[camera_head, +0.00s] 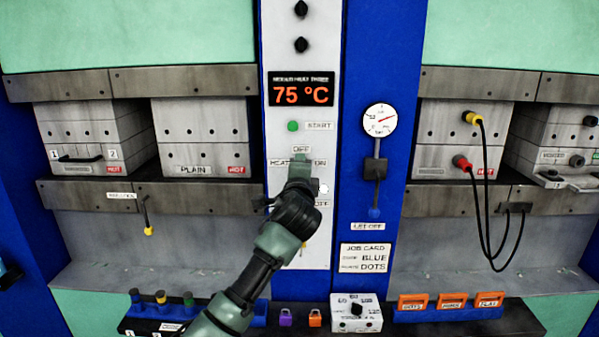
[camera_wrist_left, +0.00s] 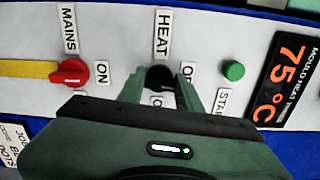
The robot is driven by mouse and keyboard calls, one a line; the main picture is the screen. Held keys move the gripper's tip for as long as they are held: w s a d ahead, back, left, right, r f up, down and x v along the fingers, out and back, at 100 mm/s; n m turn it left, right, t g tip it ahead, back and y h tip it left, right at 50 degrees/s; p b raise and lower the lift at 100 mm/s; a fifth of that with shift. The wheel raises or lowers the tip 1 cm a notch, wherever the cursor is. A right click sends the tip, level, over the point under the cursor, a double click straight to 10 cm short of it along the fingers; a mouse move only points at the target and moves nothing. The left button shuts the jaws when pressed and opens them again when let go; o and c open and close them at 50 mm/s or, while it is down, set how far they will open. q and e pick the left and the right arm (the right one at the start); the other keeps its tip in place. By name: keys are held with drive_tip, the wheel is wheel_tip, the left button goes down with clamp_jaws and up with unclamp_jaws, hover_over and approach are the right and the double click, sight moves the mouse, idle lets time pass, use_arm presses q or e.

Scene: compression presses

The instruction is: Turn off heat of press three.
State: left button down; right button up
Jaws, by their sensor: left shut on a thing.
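The heat knob (camera_wrist_left: 160,77) is a dark knob on the white control panel (camera_head: 325,225), under the HEAT label (camera_wrist_left: 163,35) in the left wrist view. OFF and ON labels are beside it, partly covered. My left gripper (camera_wrist_left: 161,88) is shut on this knob, one green finger on each side. In the head view my left gripper (camera_head: 299,172) reaches up to the panel and hides the knob. The knob's exact pointing direction is hard to tell. The display (camera_head: 301,89) reads mould heat three, 75 °C. My right gripper is not in view.
A green start button (camera_head: 292,126) sits above the heat knob. A red mains switch (camera_wrist_left: 70,73) on a yellow plate is on the same panel. A gauge (camera_head: 380,120) and lever are to the right. Mould blocks (camera_head: 200,133) stand in the presses on both sides.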

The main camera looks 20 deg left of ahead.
use_arm(q)
drive_tip(key=shift+f+n, duration=0.15)
drive_tip(key=shift+n, duration=0.45)
drive_tip(key=c, duration=1)
unclamp_jaws()
drive_tip(key=shift+o, duration=0.2)
drive_tip(key=b+v, duration=0.2)
drive_tip(key=v, duration=0.6)
drive_tip(key=shift+b, duration=0.3)
